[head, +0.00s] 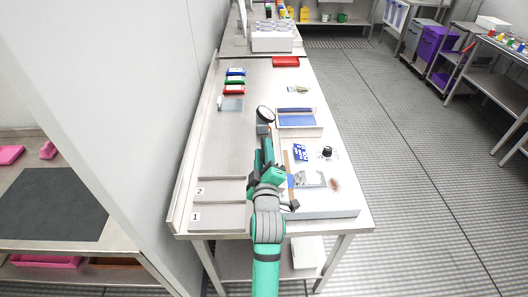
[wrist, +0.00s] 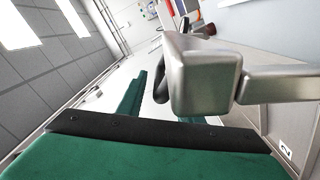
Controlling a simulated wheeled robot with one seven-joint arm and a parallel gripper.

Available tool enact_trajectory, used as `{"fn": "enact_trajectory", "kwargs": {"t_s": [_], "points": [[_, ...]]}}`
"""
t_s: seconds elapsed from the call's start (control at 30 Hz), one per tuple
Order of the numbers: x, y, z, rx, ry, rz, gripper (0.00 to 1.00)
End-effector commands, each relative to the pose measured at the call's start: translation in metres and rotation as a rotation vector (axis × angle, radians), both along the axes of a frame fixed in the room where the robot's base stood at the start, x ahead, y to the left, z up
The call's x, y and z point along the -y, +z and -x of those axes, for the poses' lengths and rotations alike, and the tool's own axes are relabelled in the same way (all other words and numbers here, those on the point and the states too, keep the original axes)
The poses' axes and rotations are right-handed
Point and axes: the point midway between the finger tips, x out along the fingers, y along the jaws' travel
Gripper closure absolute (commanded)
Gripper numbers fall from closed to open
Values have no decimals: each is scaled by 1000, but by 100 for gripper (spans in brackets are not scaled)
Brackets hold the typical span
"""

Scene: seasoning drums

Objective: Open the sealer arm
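In the wrist view a thick silver metal block (wrist: 205,80) on a bar running right looks like the end of the sealer arm. A dark curved part shows at its left side. My gripper (wrist: 170,105) is open; its green fingers stand apart, one left of the block and one mostly hidden behind it. I cannot tell whether they touch the block. In the head view my gripper (head: 264,150) is over the middle of the steel table (head: 215,140). My own arm hides part of the table there, and I cannot make out the sealer arm.
Right of my arm lie a blue packet (head: 300,152), a black knob-like item (head: 327,152) and a blue-topped tray (head: 297,119). A round black-rimmed object (head: 265,114) stands just beyond. Blue, green and red items (head: 234,81) lie farther back. A wall borders the table's left.

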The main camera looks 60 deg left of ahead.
Motion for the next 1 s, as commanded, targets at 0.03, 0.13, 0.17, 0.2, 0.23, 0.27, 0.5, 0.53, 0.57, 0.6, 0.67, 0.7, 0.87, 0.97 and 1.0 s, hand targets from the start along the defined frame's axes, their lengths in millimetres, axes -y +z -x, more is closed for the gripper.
{"fn": "enact_trajectory", "kwargs": {"t_s": [0.03,0.13,0.17,0.2,0.23,0.27,0.5,0.53,0.57,0.6,0.67,0.7,0.87,0.97,1.0], "points": [[0,0,-1,0,-1,0,67],[1,0,-1,-1,-2,1,67],[1,0,-1,-1,-3,1,67],[2,-1,-1,0,-3,1,67],[3,-1,0,0,-3,1,67],[4,-1,0,-1,-3,2,67],[30,-2,15,-4,-4,1,67],[35,-2,18,-4,-6,1,67],[39,-1,21,-4,-5,0,67],[46,-1,25,-4,-5,0,67],[54,-2,30,-4,-5,0,67],[60,-1,33,-4,-3,0,67],[78,-1,45,-3,-3,0,67],[86,-1,50,-3,-3,0,67],[89,-1,51,-2,-2,-1,67]]}}
